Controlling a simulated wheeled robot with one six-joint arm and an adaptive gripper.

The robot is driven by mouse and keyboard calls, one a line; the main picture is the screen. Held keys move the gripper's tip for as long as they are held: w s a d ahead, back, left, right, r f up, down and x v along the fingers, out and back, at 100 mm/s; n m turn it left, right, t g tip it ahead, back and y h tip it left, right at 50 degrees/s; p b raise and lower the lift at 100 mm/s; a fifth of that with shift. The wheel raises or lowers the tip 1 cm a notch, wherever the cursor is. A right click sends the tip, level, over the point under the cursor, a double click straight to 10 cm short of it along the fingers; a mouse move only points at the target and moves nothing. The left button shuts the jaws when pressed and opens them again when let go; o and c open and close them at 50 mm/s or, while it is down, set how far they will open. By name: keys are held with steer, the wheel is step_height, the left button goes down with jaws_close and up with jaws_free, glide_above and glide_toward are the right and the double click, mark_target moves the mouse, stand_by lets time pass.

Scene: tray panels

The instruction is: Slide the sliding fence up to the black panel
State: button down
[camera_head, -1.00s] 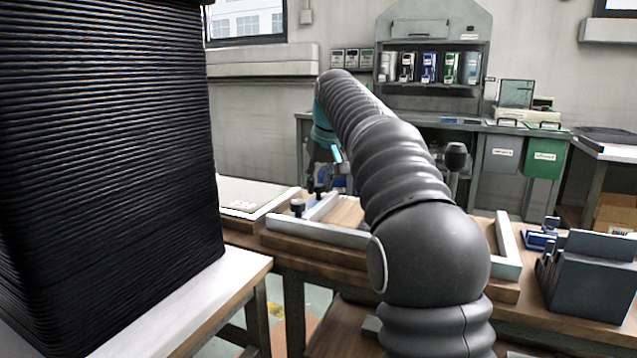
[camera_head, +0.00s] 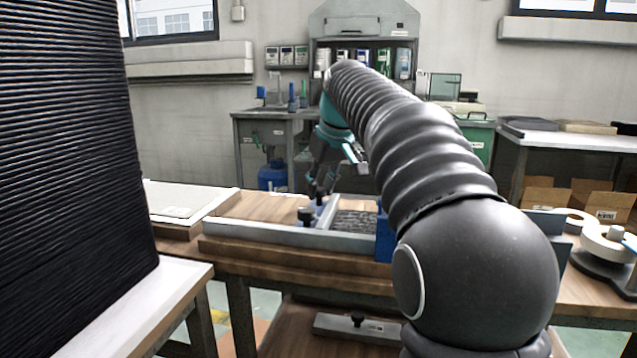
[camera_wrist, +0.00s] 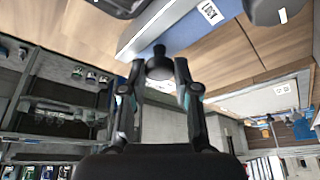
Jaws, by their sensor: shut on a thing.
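The sliding fence (camera_head: 328,213) is a pale grey bar lying across the wooden tray in the head view. My gripper (camera_wrist: 160,70) is shut on the fence's black knob (camera_wrist: 158,62); in the head view my gripper (camera_head: 320,188) is over the fence's far part. The black panel (camera_head: 355,220), dark and textured, lies flat just right of the fence. Fence and panel look very close; I cannot tell whether they touch. My arm hides the tray's right part.
A second black knob (camera_head: 305,216) stands near the fence's near end. The tray's pale front rail (camera_head: 262,231) runs along the near side. A blue block (camera_head: 385,240) stands at the panel's right. A tall black stack (camera_head: 70,150) fills the left.

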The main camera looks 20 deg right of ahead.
steer(key=shift+s+d, duration=0.1)
steer(key=shift+d, duration=0.25)
steer(key=c, duration=0.9)
jaws_free()
steer(key=shift+o, duration=0.2)
steer(key=shift+r, duration=0.1)
steer(key=v, duration=1.2)
steer(key=shift+s, duration=0.2)
